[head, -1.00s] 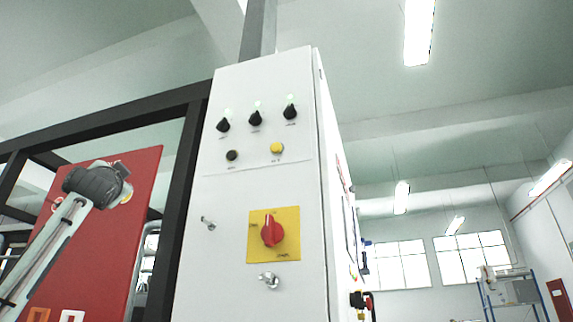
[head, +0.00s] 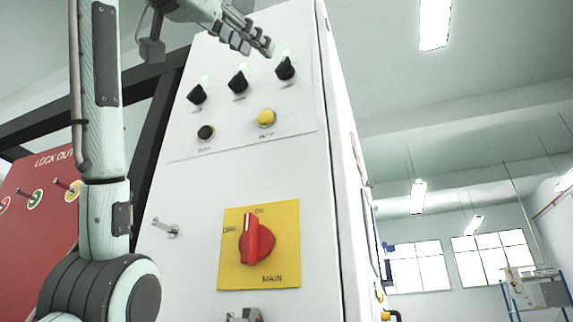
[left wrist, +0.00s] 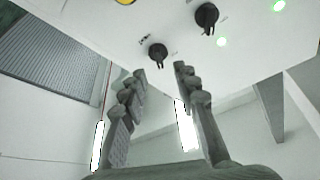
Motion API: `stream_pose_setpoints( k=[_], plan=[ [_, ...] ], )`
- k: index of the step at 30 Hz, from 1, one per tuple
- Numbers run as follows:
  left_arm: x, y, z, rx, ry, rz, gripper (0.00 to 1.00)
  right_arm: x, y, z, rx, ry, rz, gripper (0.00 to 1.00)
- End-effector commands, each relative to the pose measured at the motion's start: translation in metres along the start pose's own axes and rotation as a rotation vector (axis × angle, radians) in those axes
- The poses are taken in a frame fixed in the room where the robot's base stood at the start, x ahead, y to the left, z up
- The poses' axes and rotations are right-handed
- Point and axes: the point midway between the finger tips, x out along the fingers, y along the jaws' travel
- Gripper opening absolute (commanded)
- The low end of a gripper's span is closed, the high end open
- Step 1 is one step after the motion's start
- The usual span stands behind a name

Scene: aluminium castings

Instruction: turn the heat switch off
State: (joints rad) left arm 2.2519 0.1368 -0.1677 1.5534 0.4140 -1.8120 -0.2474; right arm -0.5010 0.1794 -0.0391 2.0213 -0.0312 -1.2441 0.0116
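Three black rotary knobs sit in a row high on the white cabinet: a left knob (head: 197,95), a middle knob (head: 238,82) and a right knob (head: 285,69). A lit green lamp is above each. Their labels are too small to read, so I cannot tell which is the heat switch. My left gripper (head: 258,46) is up at the panel, just left of and above the right knob. In the left wrist view its fingers (left wrist: 160,70) are apart with nothing between them; the nearest knob (left wrist: 158,54) is just beyond the tips. My right gripper is not in view.
Below the knobs are a black button (head: 205,132) and a yellow button (head: 266,118). Lower is a red main switch (head: 256,240) on a yellow plate, its mark towards ON. Small latches stick out from the door. A red lockout board (head: 45,220) stands at left behind my arm.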

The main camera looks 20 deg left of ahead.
Motion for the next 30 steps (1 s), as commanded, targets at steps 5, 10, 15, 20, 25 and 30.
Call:
stream_pose_setpoints(
  k=[5, 10, 15, 20, 25, 30],
  plan=[
    [0.020, 0.002, -0.001, 0.000, -0.005, 0.010, 0.30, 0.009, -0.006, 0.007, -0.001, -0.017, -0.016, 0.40],
    [0.049, 0.002, -0.001, 0.000, -0.006, 0.010, 0.30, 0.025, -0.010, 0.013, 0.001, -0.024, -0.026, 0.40],
    [0.069, 0.002, -0.001, -0.001, -0.004, 0.008, 0.30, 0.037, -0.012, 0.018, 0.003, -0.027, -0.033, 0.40],
    [0.075, 0.002, 0.000, 0.000, -0.003, 0.007, 0.30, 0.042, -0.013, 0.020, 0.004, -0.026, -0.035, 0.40],
    [0.075, 0.002, 0.001, 0.000, -0.003, 0.006, 0.30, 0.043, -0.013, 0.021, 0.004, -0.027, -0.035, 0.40],
    [0.075, 0.002, 0.001, 0.000, -0.003, 0.006, 0.14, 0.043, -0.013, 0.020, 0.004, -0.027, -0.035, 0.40]
  ],
)
